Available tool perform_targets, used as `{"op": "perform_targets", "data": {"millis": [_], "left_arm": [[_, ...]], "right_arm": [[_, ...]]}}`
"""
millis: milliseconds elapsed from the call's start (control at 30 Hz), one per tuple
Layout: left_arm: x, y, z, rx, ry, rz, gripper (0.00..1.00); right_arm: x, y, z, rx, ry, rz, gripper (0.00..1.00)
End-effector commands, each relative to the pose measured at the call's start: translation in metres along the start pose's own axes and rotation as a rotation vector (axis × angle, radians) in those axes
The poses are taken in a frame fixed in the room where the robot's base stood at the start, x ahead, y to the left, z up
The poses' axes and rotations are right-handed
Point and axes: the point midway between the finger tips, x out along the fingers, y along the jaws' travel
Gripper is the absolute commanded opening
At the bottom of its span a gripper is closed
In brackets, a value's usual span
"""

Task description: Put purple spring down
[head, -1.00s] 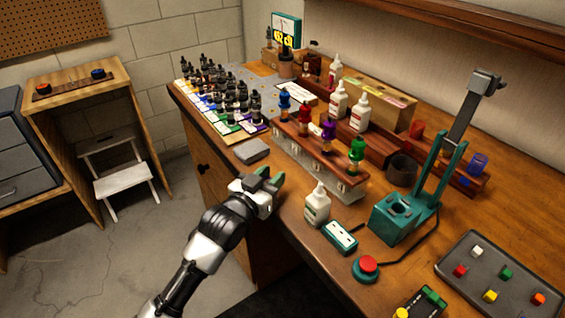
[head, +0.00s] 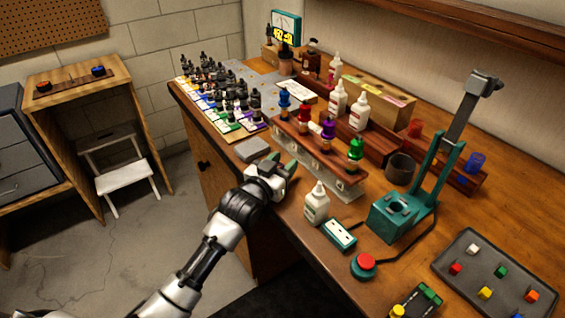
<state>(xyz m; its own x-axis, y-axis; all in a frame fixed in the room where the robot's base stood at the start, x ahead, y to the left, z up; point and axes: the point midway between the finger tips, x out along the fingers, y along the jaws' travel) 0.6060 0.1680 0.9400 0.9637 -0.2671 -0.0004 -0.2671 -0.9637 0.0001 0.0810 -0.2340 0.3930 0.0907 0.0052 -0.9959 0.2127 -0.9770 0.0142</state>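A purple-topped piece (head: 328,129), which appears to be the purple spring, stands upright in the wooden rack (head: 345,178) on the workbench. It stands between a red-topped piece (head: 304,112) and a green-topped piece (head: 355,150). A blue-topped piece (head: 284,99) is at the rack's far end. My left gripper (head: 283,164) is over the bench's front edge, just left of the rack and apart from the purple piece. Its two green fingers look spread, with nothing visible between them. My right gripper is out of view.
A white bottle (head: 317,203) stands right of my gripper. A grey block (head: 252,149) lies to its left. A teal press (head: 400,215), red button (head: 364,264) and dark tray (head: 495,275) are on the right. Several dark bottles (head: 225,95) crowd the back left.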

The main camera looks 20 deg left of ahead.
Motion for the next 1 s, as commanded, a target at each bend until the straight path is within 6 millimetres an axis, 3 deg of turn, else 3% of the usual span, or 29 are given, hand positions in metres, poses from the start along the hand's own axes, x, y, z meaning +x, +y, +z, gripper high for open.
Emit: {"op": "perform_targets", "data": {"millis": [100, 533, 1000], "left_arm": [[0.000, 0.000, 0.000, 0.000, 0.000, 0.000, 0.57], [-0.003, 0.000, 0.003, 0.001, 0.001, 0.000, 0.57], [-0.092, 0.005, -0.003, 0.001, -0.002, -0.001, 0.57]], "right_arm": [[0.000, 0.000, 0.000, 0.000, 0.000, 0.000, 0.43], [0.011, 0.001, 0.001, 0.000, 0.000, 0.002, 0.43], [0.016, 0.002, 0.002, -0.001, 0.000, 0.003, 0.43]]}}
